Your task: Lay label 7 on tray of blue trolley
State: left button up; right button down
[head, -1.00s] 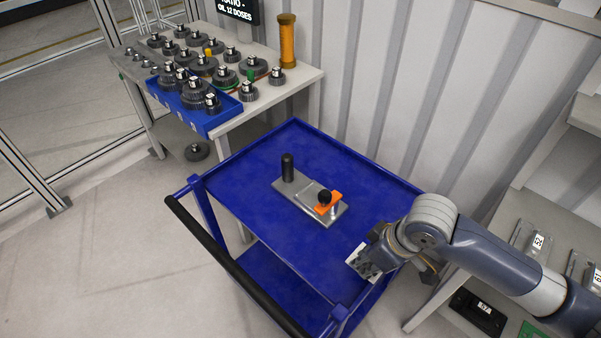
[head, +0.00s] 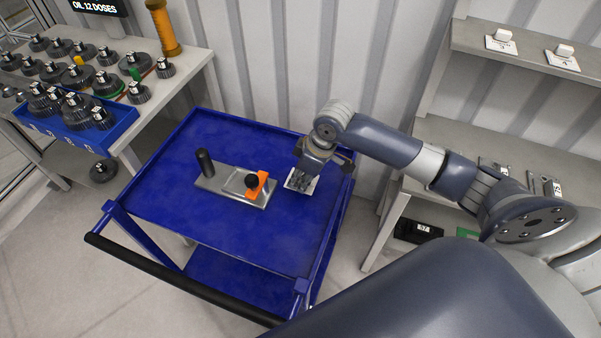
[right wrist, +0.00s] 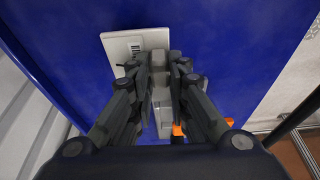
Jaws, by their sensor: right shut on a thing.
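The blue trolley (head: 225,235) stands in the middle of the head view, its tray open at the top. My right gripper (head: 301,177) is over the right part of the tray and shut on a flat white label (head: 293,184). The label also shows in the right wrist view (right wrist: 121,47), partly hidden by the fingers of the gripper (right wrist: 161,72); its number is not readable. It is low over the tray; I cannot tell whether it touches. My left gripper is not in view.
A metal plate (head: 220,181) with a black post and an orange clamp (head: 262,183) lies on the tray, left of the label. A table with several gears (head: 107,82) stands at the left. Shelves (head: 500,136) stand at the right. The tray's front is bare.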

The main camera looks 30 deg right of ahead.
aim_at(301, 177)
jog(key=w, duration=0.1)
jog(key=w+d, duration=0.1)
jog(key=w, duration=0.1)
jog(key=shift+d+f, duration=0.15)
jog(key=shift+d, duration=0.15)
notch_tip(301, 177, down, 2)
jog(key=shift+f+p, duration=0.25)
jog(key=shift+p, duration=0.55)
jog(key=shift+f, duration=0.55)
jog(key=c, duration=1.5)
grip_release()
jog(key=shift+f, duration=0.15)
jog(key=shift+c, duration=0.2)
jog(key=b+v, duration=0.1)
jog(key=v, duration=1.1)
jog(key=shift+r+b, duration=0.2)
jog(key=shift+b, duration=0.1)
